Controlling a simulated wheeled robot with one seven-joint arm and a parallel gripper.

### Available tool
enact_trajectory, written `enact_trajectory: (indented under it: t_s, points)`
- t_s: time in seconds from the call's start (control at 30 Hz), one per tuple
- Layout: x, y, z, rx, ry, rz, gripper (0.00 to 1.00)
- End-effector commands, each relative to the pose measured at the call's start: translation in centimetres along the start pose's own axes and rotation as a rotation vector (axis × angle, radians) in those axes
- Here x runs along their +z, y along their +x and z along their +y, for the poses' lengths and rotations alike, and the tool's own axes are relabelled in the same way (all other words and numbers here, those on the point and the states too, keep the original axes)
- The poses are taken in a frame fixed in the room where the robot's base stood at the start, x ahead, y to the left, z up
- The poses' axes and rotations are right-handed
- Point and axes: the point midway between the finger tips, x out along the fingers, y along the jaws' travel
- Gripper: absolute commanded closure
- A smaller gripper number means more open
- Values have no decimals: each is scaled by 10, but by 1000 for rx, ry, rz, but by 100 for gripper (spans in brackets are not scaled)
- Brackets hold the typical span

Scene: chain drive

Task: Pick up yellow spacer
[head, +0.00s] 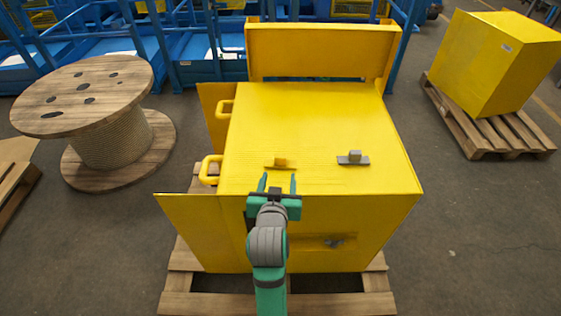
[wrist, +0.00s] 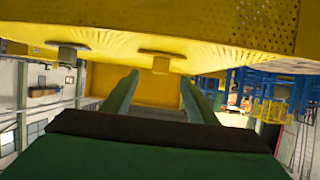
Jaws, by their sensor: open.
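The yellow spacer (head: 280,162) is a small block with a thin flat base on top of the large yellow box (head: 330,110), near its front edge. My gripper (head: 279,181) is open, its two green fingers pointing toward the spacer from the front. The spacer appears just beyond the fingertips, not clearly between them. In the wrist view, which looks upside down, the spacer (wrist: 160,63) appears centred between the open fingers (wrist: 159,82). I cannot tell the exact gap. Nothing is held.
A grey block on a flat base (head: 353,158) sits to the right on the same top. Yellow handles (head: 210,169) line the box's left side, and a raised panel (head: 320,52) stands behind. A wooden spool (head: 110,140) is at left, and another yellow box (head: 490,62) on a pallet at right.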

Motion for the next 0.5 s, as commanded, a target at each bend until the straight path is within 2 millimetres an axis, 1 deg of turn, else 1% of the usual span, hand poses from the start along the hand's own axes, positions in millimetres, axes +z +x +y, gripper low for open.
enact_trajectory:
  t_s: [0.2,0.3,0.5]
  points:
    - [-1,31,0,0,1,-1,47]
    - [-1,43,0,0,1,-1,47]
    - [-1,55,-1,0,1,-1,47]
